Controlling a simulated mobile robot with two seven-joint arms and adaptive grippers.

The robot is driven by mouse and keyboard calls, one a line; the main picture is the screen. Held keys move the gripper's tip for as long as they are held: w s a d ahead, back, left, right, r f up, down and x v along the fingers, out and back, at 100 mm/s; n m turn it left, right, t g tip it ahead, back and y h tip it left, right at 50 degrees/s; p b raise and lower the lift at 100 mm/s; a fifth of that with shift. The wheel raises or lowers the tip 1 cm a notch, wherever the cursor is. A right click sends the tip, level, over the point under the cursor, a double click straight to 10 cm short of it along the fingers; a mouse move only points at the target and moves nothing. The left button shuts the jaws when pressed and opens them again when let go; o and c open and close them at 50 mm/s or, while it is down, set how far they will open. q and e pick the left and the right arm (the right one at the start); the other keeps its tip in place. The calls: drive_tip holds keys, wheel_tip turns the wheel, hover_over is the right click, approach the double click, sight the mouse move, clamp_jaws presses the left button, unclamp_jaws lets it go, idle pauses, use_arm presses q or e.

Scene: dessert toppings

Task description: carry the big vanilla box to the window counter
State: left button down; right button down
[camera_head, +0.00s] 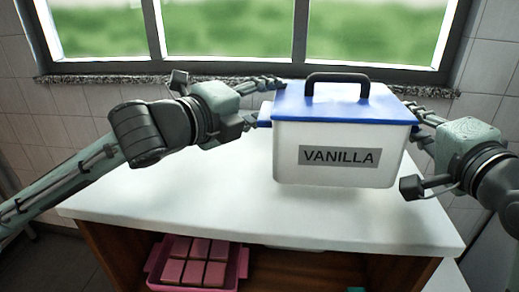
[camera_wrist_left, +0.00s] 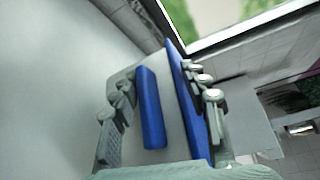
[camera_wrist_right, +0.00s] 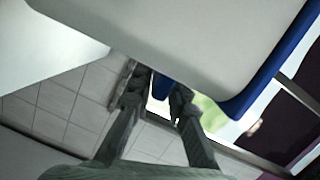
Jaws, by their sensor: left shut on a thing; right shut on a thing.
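The big vanilla box (camera_head: 345,130) is white with a blue lid, a black top handle and a grey VANILLA label. It is level over the window counter (camera_head: 200,215); a faint shadow lies under it, and I cannot tell for sure whether its base touches. My left gripper (camera_head: 262,104) is shut on the blue side grip at the box's left end; the grip (camera_wrist_left: 150,108) shows between its fingers in the left wrist view. My right gripper (camera_head: 414,122) is shut at the right end, with a bit of blue grip (camera_wrist_right: 162,86) between its fingers in the right wrist view.
The white counter top is bare in front and to the left of the box. A window with a dark frame and a speckled sill (camera_head: 120,78) is behind it. On the shelf below is a pink tray (camera_head: 243,270) of several pink blocks (camera_head: 195,260).

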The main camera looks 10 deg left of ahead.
use_arm(q)
drive_tip(key=shift+s+d, duration=0.1)
drive_tip(key=shift+d, duration=0.1)
use_arm(e)
drive_tip(key=shift+a+r, duration=0.1)
drive_tip(key=shift+a, duration=0.15)
